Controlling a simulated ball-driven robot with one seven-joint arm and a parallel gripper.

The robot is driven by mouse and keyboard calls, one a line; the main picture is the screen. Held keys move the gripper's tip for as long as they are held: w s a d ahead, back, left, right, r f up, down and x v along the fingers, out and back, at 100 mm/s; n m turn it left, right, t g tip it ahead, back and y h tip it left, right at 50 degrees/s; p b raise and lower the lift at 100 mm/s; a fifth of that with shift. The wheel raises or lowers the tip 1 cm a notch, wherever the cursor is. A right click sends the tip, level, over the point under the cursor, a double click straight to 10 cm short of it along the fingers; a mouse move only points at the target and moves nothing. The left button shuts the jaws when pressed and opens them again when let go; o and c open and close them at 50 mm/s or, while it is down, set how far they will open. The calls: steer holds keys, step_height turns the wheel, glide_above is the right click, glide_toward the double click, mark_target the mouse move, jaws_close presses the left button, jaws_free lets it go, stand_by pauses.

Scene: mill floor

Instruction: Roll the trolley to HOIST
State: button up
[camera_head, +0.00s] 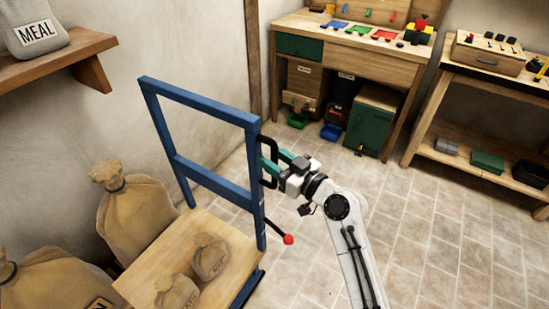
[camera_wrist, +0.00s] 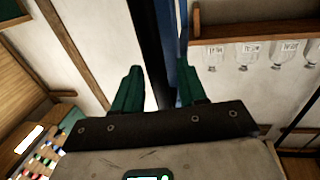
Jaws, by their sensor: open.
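The trolley has a blue upright frame (camera_head: 212,181) and a wooden deck (camera_head: 152,284) carrying two small sacks (camera_head: 210,257). A black loop handle (camera_head: 274,181) is fixed to the frame's right post. A lever with a red knob (camera_head: 288,239) sticks out lower down. My gripper (camera_head: 267,157), with green fingers, is at the upper part of this handle. In the wrist view my gripper (camera_wrist: 157,82) is open, with the dark handle bar (camera_wrist: 150,50) between its fingers and the blue post by the right finger. I cannot tell whether they touch. No HOIST sign is readable.
Large sacks (camera_head: 134,212) stand left of the trolley, near the wall. A shelf (camera_head: 60,62) with a MEAL sack is above. A workbench (camera_head: 350,45) and a side table (camera_head: 480,75) stand at the back. The tiled floor (camera_head: 425,245) on the right is clear.

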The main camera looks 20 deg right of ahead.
jaws_close()
stand_by(0.5)
